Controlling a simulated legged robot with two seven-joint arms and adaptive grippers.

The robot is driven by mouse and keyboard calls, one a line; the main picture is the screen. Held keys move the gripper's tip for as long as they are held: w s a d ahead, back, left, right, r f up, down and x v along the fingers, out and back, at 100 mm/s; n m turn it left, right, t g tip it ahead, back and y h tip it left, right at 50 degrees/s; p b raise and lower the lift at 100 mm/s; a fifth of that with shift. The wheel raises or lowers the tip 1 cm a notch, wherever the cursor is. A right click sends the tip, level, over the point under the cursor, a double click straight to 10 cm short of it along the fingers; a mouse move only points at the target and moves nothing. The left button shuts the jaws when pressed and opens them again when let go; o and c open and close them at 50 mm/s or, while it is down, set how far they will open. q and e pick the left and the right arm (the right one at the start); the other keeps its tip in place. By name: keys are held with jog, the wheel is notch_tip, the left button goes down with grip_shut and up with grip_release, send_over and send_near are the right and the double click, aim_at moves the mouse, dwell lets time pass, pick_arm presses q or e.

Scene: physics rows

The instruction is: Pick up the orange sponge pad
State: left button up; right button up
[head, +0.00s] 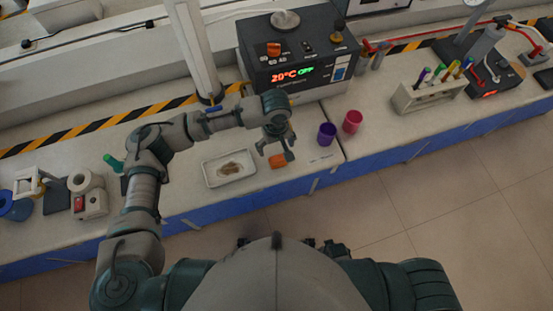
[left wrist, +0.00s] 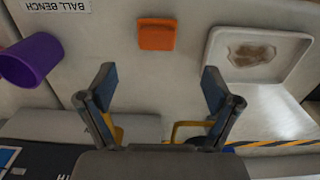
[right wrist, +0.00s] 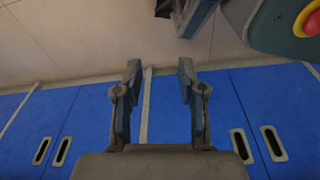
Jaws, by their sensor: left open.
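The orange sponge pad (head: 278,161) lies on the bench top, just right of the white tray. It shows whole in the left wrist view (left wrist: 157,36), ahead of the fingertips and roughly centred between them. My left gripper (head: 276,153) is above the bench close to the pad, its fingers spread and empty; in the left wrist view (left wrist: 158,80) a clear gap parts the fingers from the pad. My right gripper (right wrist: 155,75) shows only in the right wrist view, open and empty, with blue cabinet fronts and floor beyond it.
A white tray (head: 207,178) with a brown stain lies left of the pad. A purple cup (head: 327,133) and a red cup (head: 352,122) stand to the right. A heater box (head: 295,60) stands behind. The bench's front edge is close to the pad.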

aim_at(278, 158)
pick_arm(q)
notch_tip(278, 158, down, 3)
jog(key=shift+d+r, duration=0.1)
jog(key=shift+d, duration=0.05)
jog(key=shift+d+f+b, duration=0.25)
jog(key=shift+f+b, duration=0.05)
jog(key=shift+f, duration=0.3)
notch_tip(278, 158, down, 4)
jog(key=shift+s+r+b, duration=0.1)
jog(key=shift+s+b, duration=0.05)
jog(key=shift+b, duration=0.25)
jog(key=shift+a+f, duration=0.15)
jog(key=shift+f, duration=0.25)
pick_arm(e)
jog(key=r, duration=0.1)
jog(key=w+r, duration=0.2)
jog(key=shift+w+a+r, duration=0.15)
jog(key=shift+w+r, duration=0.1)
jog(key=shift+r, duration=0.1)
pick_arm(q)
jog(key=c, duration=1.1)
